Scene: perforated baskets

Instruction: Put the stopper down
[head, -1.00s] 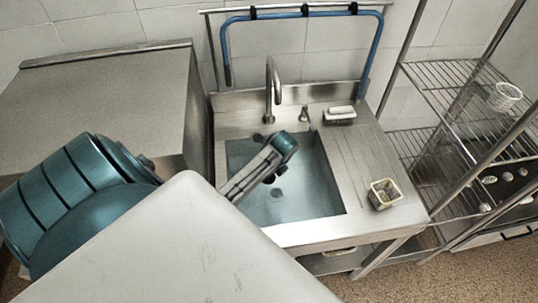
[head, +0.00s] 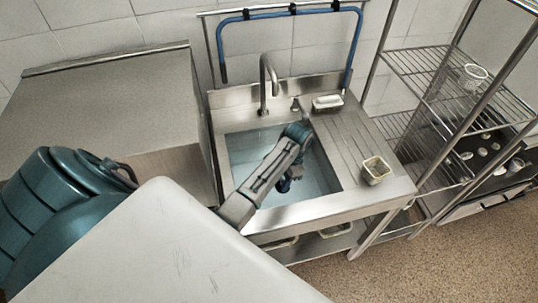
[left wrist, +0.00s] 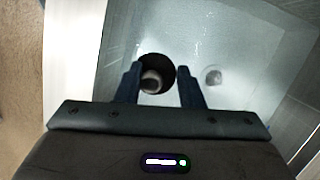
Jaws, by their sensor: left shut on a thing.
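My left arm reaches into the steel sink (head: 238,164), with the left gripper (head: 284,185) low over the basin. In the left wrist view, the gripper (left wrist: 155,80) has its two dark fingers on either side of a round black stopper (left wrist: 142,62) with a pale middle. It is shut on the stopper. The drain hole (left wrist: 212,76) shows on the basin floor to the right of the stopper, apart from it in the picture. In the head view the stopper and drain are hidden or too small to make out. My right gripper is not in view.
A tap (head: 264,85) stands at the sink's back. A white-topped dish (head: 327,102) and a small square basket (head: 376,170) sit on the right drainboard. A wire shelf rack (head: 440,75) stands right; a steel counter (head: 110,95) is left.

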